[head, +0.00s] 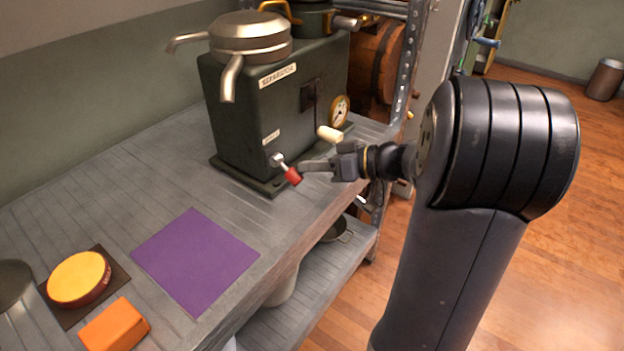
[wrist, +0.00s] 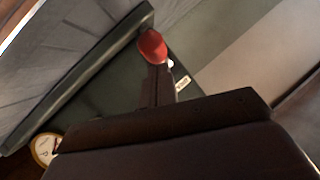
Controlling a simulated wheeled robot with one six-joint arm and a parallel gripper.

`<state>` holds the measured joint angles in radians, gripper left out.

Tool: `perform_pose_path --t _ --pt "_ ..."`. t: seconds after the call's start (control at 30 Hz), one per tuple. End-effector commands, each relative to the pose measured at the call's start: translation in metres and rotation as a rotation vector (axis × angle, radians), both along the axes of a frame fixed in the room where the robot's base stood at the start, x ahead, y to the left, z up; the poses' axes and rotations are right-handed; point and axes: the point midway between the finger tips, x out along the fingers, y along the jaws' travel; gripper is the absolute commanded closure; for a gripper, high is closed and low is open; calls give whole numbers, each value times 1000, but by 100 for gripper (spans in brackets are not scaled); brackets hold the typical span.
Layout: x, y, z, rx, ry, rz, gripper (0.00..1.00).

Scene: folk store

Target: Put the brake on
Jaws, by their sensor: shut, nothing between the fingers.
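The dark green separator machine (head: 240,116) stands on the grey bench. A small lever with a red knob (head: 292,176) sticks out low on its front, below a small label that I cannot read clearly; this looks like the brake lever. The red knob also shows in the wrist view (wrist: 152,46), just past my fingertips. My gripper (head: 306,166) is shut and empty, with its tips at or very near the red knob. I cannot tell whether they touch it. In the wrist view my gripper (wrist: 158,66) hides part of the lever.
A cream crank handle (head: 330,134) and a round gauge (head: 340,110) are close above my gripper. A purple mat (head: 194,260), an orange block (head: 115,325) and a yellow-topped round item (head: 79,278) lie on the bench. The bench front between mat and machine is clear.

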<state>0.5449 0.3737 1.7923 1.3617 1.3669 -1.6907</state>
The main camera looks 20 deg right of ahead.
Motion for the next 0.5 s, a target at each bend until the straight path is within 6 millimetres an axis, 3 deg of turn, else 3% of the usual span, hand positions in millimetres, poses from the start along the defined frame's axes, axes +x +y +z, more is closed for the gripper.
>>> perform_pose_path --t 0.03,0.5 --pt "0 0 -9 7 -14 -1 100" --pt "0 0 -10 62 -87 -1 100"
